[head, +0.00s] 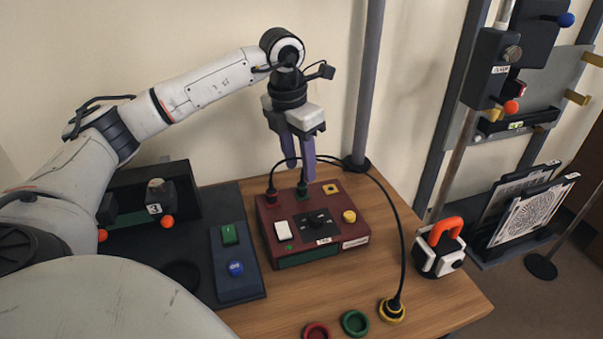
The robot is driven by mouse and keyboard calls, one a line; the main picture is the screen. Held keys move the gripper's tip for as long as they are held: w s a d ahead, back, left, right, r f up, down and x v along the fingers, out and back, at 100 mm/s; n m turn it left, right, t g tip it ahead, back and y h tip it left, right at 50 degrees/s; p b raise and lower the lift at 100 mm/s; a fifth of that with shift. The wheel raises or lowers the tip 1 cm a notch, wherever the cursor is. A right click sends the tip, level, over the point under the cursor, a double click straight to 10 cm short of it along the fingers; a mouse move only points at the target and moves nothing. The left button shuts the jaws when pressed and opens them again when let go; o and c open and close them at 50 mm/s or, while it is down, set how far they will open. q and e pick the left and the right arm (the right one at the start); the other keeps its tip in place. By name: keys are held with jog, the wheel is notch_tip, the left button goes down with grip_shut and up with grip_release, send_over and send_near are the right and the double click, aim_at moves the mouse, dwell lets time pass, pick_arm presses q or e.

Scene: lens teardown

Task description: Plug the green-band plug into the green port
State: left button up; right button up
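The dark red box (330,243) stands on the wooden table with switches and a yellow knob on top. A green-band plug (302,188) stands upright at the back edge of the box top, at what looks like the green port; the port itself is hidden under it. My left gripper (300,172) points down just above this plug. Its two purple fingers are apart, with the tips close to the plug's top, and they look open. A dark cable passes by the fingers. My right gripper is not in view.
A red plug (271,194) stands left of the green one. A yellow plug (392,308) sits in a yellow ring at the front, beside empty green (355,323) and red (317,331) rings. A white block with an orange handle (440,248) stands at the right edge.

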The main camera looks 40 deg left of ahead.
aim_at(303, 182)
pick_arm(q)
notch_tip(303, 182, up, 6)
jog(key=s, duration=0.1)
dwell(0.4)
jog(key=f, duration=0.3)
jog(key=w+f, duration=0.1)
jog(key=f, duration=0.6)
jog(key=shift+w, duration=0.3)
jog(key=shift+r, duration=0.1)
jog(key=shift+r, duration=0.1)
